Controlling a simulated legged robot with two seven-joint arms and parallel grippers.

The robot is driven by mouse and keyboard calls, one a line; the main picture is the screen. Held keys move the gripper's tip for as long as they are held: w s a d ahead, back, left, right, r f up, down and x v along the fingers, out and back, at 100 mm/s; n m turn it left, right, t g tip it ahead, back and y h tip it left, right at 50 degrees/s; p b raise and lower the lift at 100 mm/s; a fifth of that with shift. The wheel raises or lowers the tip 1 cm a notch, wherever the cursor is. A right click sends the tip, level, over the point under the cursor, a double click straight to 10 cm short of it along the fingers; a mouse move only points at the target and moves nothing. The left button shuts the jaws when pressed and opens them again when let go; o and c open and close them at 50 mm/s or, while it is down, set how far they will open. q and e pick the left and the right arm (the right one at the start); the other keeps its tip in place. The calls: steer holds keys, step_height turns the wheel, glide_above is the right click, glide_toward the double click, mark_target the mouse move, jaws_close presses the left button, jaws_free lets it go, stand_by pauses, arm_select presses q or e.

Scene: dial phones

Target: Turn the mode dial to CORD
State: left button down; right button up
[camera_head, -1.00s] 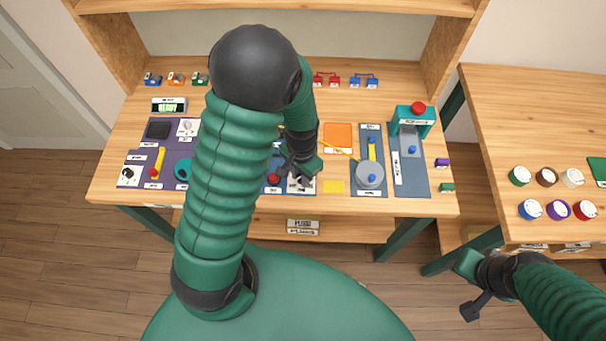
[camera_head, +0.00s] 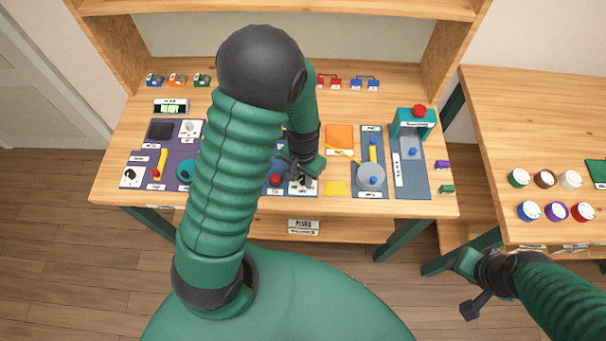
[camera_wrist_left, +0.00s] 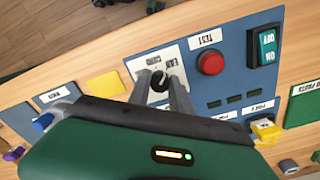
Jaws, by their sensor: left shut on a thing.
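The mode dial (camera_wrist_left: 161,80) is a small black knob with a pale pointer mark, on a white labelled plate (camera_wrist_left: 135,66) on a blue panel. My left gripper (camera_wrist_left: 164,84) has its two grey fingers down on either side of the knob, shut on it. The small lettering around the dial is too blurred and partly covered to read. In the head view my left gripper (camera_head: 303,176) is over the front of the blue panel and hides most of the dial.
A red button (camera_wrist_left: 210,63) labelled TEST is beside the dial, and a green ON/OFF switch (camera_wrist_left: 267,47) is farther along the panel. A yellow pad (camera_head: 335,188) and a grey round lid (camera_head: 371,177) lie to the right.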

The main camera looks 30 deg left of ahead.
arm_select(q)
steer(key=n, duration=0.1)
steer(key=n+p, duration=0.1)
steer(key=n, duration=0.1)
steer(key=n+p, duration=0.1)
steer(key=shift+w+r+n, duration=0.25)
steer(key=shift+r+n, duration=0.05)
steer(key=n+p, duration=0.2)
steer(key=n, duration=0.2)
steer(key=shift+f, duration=0.1)
stand_by(0.4)
steer(key=c, duration=1.5)
jaws_free()
steer(key=o, duration=0.3)
steer(key=shift+f, duration=0.1)
steer(key=shift+o, duration=0.2)
steer(key=shift+s, duration=0.1)
step_height(320, 180, up, 17)
steer(key=p, duration=0.2)
steer(key=shift+f, duration=0.15)
